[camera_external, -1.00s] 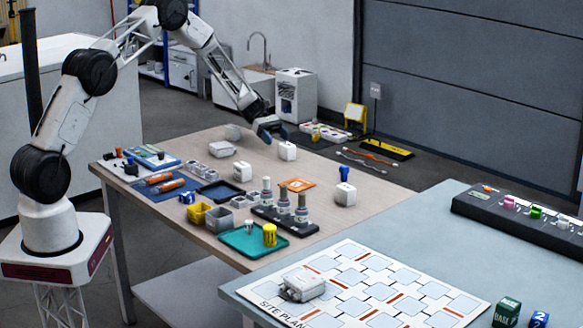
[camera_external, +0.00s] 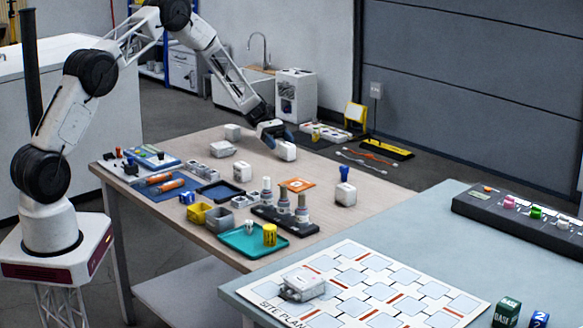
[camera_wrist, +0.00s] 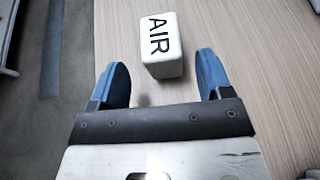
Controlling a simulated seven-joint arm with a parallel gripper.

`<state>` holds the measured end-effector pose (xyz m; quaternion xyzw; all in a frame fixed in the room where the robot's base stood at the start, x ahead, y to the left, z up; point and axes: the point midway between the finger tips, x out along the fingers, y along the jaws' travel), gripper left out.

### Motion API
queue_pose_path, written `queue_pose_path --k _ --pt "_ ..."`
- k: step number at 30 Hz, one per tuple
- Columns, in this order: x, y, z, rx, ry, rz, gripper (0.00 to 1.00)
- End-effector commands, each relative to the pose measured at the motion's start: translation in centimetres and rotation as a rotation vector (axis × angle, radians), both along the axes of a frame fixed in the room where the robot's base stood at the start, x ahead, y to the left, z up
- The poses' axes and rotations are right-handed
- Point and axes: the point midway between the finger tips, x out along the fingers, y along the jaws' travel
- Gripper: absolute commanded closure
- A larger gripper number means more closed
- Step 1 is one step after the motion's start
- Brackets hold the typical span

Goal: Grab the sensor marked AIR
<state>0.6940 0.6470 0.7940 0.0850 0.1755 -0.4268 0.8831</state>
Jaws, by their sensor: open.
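The white block-shaped sensor marked AIR (camera_wrist: 160,46) lies ahead of and between my blue fingertips in the wrist view, with its black lettering facing the camera. It appears to be the white block (camera_external: 286,151) beside my gripper in the external view, near the table's far edge. My gripper (camera_wrist: 162,80) is open and empty, with one finger on each side of the sensor's line and a visible gap to both. In the external view my gripper (camera_external: 273,132) is low over the far part of the table.
Other white blocks stand on the wooden table, one at the back (camera_external: 232,132), one at the left (camera_external: 242,171) and one with a blue top (camera_external: 345,194). A teal tray (camera_external: 240,244) and several small parts fill the near side. Bare tabletop surrounds the sensor.

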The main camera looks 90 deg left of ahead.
Motion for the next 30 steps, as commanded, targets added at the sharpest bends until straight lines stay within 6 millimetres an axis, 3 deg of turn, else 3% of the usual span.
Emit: queue_pose_path --k 15,30 --pt "2.4 -3.5 -1.9 -0.001 0.001 0.000 0.28" --pt "2.7 -3.8 -2.1 0.000 0.000 0.000 0.28"
